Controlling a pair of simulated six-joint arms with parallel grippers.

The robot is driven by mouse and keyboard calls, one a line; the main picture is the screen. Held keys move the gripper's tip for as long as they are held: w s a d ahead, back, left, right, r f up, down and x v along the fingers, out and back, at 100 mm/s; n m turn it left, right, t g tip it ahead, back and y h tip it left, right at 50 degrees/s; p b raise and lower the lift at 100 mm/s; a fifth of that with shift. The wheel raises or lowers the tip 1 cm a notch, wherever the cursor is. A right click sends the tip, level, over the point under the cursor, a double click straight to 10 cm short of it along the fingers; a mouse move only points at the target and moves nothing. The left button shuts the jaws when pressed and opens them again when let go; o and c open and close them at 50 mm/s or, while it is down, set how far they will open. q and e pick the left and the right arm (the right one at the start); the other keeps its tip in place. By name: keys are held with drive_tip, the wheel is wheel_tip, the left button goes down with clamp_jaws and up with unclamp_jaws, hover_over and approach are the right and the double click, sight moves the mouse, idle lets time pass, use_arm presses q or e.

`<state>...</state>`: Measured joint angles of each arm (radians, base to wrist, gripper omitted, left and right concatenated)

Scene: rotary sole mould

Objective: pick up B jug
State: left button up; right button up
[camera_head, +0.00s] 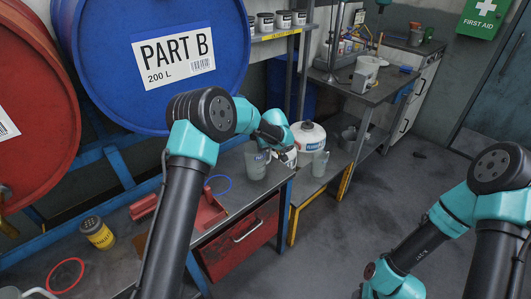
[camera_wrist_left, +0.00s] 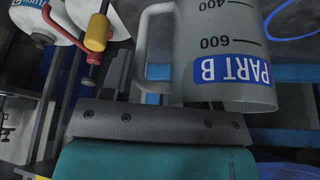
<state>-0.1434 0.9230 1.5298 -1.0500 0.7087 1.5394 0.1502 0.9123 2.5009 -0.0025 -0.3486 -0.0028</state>
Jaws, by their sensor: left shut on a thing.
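The B jug (camera_head: 256,162) is a grey translucent beaker at the right end of the bench and looks upright. In the left wrist view the jug (camera_wrist_left: 220,50) shows a blue PART B label, volume marks and a handle on its left. My left gripper (camera_head: 276,142) is at the jug's handle side and shut on it. The fingertips are mostly hidden; I cannot tell whether the base touches the bench. My right arm comes in at the lower right; its gripper is out of frame.
A second clear jug (camera_head: 320,163) and a white container (camera_head: 308,138) stand just right of the B jug.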

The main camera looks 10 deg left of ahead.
use_arm(q)
drive_tip(key=s+d+r, duration=0.2)
drive_tip(key=s, duration=0.5)
drive_tip(key=s+d+r, duration=0.2)
drive_tip(key=s, duration=0.6)
drive_tip(key=shift+s+r, duration=0.25)
drive_tip(key=shift+s, duration=0.05)
